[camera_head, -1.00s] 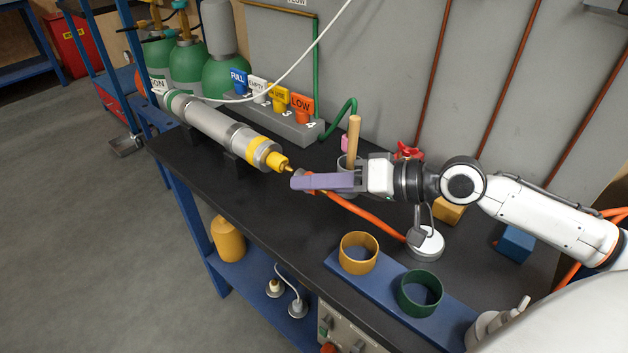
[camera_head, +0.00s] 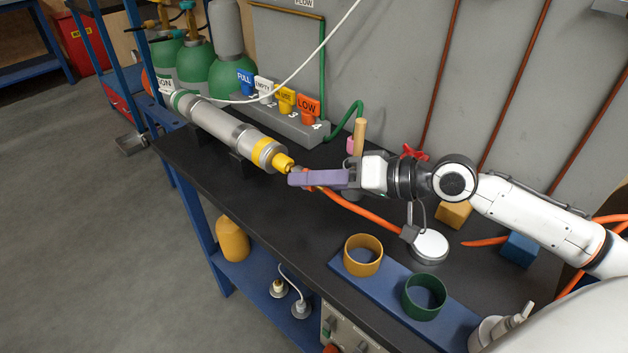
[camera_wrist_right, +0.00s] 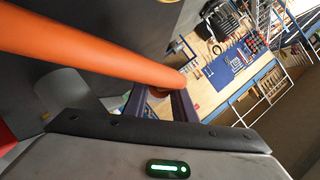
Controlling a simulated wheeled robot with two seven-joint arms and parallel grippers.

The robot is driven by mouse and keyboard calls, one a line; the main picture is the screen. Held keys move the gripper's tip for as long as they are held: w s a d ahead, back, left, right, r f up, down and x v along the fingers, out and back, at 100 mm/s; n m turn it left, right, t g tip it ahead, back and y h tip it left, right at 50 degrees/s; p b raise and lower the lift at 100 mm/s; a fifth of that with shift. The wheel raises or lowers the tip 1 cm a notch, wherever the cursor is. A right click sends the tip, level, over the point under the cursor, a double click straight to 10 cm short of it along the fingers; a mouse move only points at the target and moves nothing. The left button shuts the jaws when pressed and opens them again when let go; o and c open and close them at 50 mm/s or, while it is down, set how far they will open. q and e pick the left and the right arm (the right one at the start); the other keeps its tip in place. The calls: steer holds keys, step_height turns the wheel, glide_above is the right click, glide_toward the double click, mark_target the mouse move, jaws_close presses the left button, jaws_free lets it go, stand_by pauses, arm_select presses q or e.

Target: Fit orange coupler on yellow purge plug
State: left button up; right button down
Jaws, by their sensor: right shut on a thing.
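The yellow purge plug (camera_head: 283,162) sticks out of the near end of the grey cylinder (camera_head: 225,130), beside its yellow band. My right gripper (camera_head: 296,179) has purple fingers and is shut on the orange coupler at the end of the orange hose (camera_head: 362,210). The fingers largely hide the coupler. Its end is right at the plug's narrow tip; I cannot tell whether it touches or goes around it. In the right wrist view the orange hose (camera_wrist_right: 90,52) runs down to the purple fingers (camera_wrist_right: 163,105). My left gripper is not in view.
A grey block with coloured tags (camera_head: 285,118) stands behind the cylinder. A wooden-handled tool (camera_head: 360,138) stands behind my gripper. A white round base (camera_head: 430,246) sits beside the hose. Orange (camera_head: 362,256) and green (camera_head: 424,296) rings stand at the front edge. The bench (camera_head: 255,215) before the plug is clear.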

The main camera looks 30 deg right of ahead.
steer(key=shift+w+a+r, duration=0.1)
steer(key=shift+w, duration=0.25)
stand_by(0.3)
steer(key=c, duration=1.4)
jaws_free()
steer(key=shift+w, duration=0.1)
steer(key=shift+v, duration=5.15)
